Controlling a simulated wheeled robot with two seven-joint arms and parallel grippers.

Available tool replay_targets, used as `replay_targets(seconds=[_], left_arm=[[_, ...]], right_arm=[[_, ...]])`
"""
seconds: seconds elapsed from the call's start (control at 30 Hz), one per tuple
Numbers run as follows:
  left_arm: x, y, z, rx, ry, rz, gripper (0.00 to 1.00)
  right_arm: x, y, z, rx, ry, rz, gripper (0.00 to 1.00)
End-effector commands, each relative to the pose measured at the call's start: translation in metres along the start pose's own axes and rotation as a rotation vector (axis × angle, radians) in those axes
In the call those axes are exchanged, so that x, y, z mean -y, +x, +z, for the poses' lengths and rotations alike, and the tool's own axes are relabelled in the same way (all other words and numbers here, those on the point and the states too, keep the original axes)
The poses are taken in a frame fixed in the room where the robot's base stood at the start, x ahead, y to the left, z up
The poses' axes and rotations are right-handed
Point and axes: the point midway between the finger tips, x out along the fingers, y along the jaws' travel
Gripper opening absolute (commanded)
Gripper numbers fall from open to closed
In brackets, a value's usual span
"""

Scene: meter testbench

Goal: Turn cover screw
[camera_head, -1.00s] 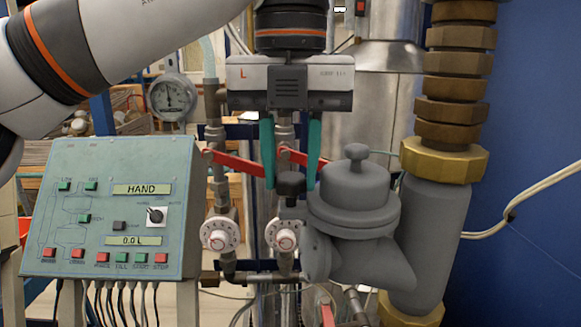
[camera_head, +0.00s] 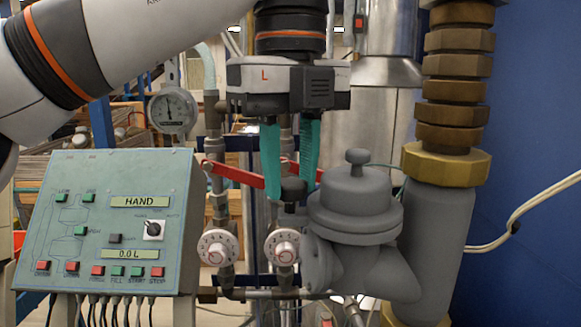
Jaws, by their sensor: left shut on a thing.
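The grey meter (camera_head: 353,213) has a round domed cover with a small knob on top. A dark screw (camera_head: 292,189), which looks like the cover screw, stands upright at the left side of the meter. My left gripper (camera_head: 290,188) comes down from above, with its two teal fingers on either side of the screw's dark head. It is shut on the screw; the exact contact is small in the view. The screw's lower part is partly hidden by the meter body. My right gripper is not in view.
A control panel (camera_head: 105,222) reading HAND and 0.0 L stands at left. Red valve levers (camera_head: 232,173) and white dials (camera_head: 217,247) are just behind and left of the fingers. A thick grey pipe (camera_head: 438,235) with brass fittings rises at right.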

Motion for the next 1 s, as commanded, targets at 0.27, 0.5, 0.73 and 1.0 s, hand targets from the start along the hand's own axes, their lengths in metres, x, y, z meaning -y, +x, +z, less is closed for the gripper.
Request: replay_targets(seconds=[0.27,0.5,0.73,1.0], left_arm=[[0.0004,-0.0037,-0.0008,-0.002,-0.014,0.008,0.08],[0.0005,-0.0035,-0.0008,-0.002,-0.013,0.008,0.4],[-0.0001,-0.0015,-0.0003,-0.001,-0.01,0.004,0.53],[-0.0005,0.0,0.0001,0.0,-0.008,0.001,0.53]], right_arm=[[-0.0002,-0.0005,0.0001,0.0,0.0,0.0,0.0],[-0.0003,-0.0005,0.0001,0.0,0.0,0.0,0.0],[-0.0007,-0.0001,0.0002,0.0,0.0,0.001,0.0],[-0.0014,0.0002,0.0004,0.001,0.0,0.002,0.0]])
